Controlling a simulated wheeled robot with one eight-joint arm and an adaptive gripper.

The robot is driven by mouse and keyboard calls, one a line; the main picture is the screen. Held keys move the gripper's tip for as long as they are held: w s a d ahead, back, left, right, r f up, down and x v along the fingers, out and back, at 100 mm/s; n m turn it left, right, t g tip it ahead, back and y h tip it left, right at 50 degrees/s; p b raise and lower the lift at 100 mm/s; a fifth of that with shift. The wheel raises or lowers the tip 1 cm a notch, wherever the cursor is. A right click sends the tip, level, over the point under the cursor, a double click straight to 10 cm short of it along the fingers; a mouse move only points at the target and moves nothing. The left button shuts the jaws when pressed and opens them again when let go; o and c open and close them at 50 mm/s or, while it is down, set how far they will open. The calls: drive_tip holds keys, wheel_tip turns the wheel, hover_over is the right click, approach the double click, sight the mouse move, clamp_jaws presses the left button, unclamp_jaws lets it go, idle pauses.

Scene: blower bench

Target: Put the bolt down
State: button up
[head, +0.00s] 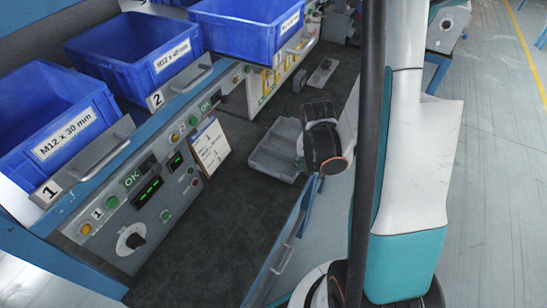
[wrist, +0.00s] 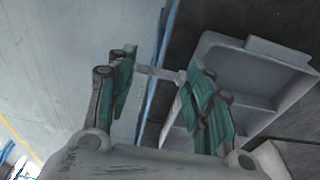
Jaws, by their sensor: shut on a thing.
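My gripper (wrist: 160,75) shows in the wrist view, its two teal-padded fingers set apart with a small grey bolt (wrist: 157,72) between them. The bolt lies crosswise at the fingertips. A grey tray (wrist: 212,65) is just right of the fingers in that view, with the bench edge behind them. In the head view the tray (head: 262,163) rests on the dark bench top near its front edge. My wrist hides part of the tray there, and the fingers and bolt cannot be made out.
Blue bins labelled M12 x 30 mm (head: 62,140) and M12 x 40 mm (head: 172,60) stand along the back of the bench, with another (head: 280,25) beyond. A control panel (head: 150,205) and a clipboard (head: 209,147) are below them. The near bench top (head: 215,235) is clear.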

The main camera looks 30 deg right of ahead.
drive_tip(key=b, duration=0.2)
hover_over(275, 165)
drive_tip(key=shift+s+a, duration=0.2)
drive_tip(key=shift+s, duration=0.05)
drive_tip(key=shift+f+b, duration=0.75)
drive_tip(key=shift+f, duration=1)
drive_tip(key=shift+f, duration=0.15)
drive_tip(key=o, duration=1.1)
drive_tip(key=shift+c, duration=0.2)
